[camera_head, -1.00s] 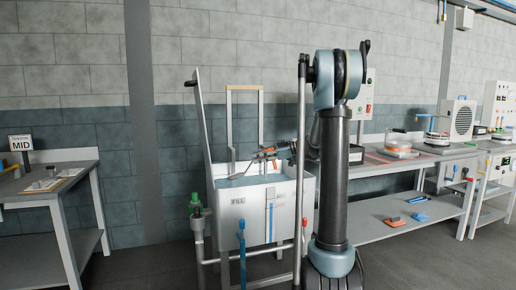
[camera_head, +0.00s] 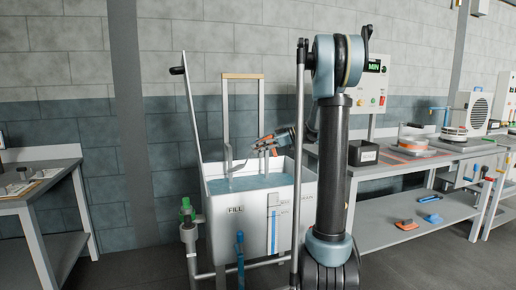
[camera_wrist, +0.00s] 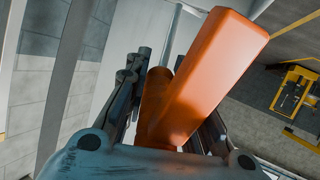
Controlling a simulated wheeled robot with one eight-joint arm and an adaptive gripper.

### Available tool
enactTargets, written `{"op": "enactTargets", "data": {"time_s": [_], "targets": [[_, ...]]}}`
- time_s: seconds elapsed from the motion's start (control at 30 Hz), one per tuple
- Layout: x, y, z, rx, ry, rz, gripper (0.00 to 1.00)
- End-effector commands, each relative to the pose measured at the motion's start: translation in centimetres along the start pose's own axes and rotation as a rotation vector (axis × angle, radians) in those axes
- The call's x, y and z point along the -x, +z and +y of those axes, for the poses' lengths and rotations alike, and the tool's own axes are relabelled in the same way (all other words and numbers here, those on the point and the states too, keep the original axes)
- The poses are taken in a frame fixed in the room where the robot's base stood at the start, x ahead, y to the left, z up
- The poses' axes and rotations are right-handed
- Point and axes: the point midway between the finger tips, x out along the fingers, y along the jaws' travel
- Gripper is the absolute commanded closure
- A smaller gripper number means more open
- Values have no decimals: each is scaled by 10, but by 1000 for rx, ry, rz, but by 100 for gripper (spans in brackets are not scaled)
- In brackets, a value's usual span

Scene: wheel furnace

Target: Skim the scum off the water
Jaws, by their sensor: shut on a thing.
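My gripper (camera_head: 268,147) is over the right part of a white tank (camera_head: 222,230) marked FILL. Bluish water (camera_head: 250,182) shows inside its rim. My gripper is shut on an orange handle, which also shows large between the fingers in the wrist view (camera_wrist: 210,75). A thin grey piece (camera_head: 236,166) reaches left and down from the gripper toward the water; I cannot tell whether it touches. No separate scum can be made out on the water at this size.
A tall frame with a wooden top bar (camera_head: 242,76) and a slanted lever (camera_head: 190,110) rise at the tank. A bench with a dark box (camera_head: 363,153) stands right, a table (camera_head: 50,153) left.

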Motion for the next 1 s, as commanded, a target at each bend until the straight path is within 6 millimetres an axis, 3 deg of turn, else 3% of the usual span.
{"op": "enactTargets", "data": {"time_s": [0.37,1.0], "targets": [[2,5,0,-2,3,-1,100],[-19,60,-10,-2,3,-1,100]]}}
